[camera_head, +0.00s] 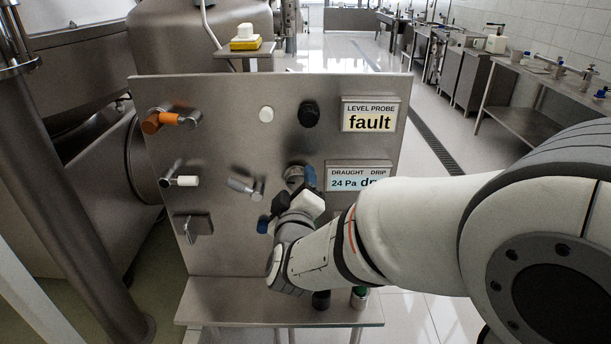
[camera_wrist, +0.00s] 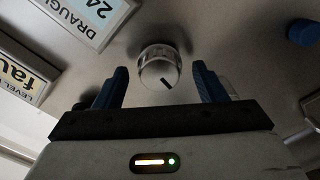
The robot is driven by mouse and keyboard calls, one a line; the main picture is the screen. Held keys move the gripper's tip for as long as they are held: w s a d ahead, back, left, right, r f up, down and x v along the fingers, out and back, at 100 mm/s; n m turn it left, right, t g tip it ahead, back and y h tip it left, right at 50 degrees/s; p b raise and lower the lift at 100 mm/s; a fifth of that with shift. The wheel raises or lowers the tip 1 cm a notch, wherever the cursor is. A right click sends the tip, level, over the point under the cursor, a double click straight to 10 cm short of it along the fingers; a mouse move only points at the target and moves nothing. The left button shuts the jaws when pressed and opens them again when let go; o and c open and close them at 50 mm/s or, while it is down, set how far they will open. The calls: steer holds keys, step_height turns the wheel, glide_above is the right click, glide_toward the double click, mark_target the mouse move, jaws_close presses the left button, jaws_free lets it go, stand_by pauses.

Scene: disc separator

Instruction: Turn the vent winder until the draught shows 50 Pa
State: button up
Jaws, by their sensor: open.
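A round metal knob with a dark pointer mark (camera_wrist: 160,68) stands on the panel between my blue fingertips in the wrist view. In the head view the knob (camera_head: 293,173) is partly covered by my gripper (camera_head: 289,194). My gripper (camera_wrist: 162,80) is open, one finger on each side of the knob, with visible gaps. The draught display (camera_head: 345,183) reads 24 Pa; its drip side is partly hidden by my arm. It also shows inverted in the wrist view (camera_wrist: 85,18). No vent winder label is readable, so I cannot tell which control it names.
The steel panel (camera_head: 228,110) also carries an orange handle (camera_head: 160,121), a white-gripped handle (camera_head: 182,181), a metal lever (camera_head: 243,186), a small latch (camera_head: 194,226), a white button (camera_head: 266,114) and a black knob (camera_head: 308,114). The level probe display (camera_head: 369,117) reads "fault". A shelf (camera_head: 235,314) juts out below.

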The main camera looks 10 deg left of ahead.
steer(key=shift+x, duration=1.05)
steer(key=shift+c, duration=0.4)
steer(key=c, duration=0.9)
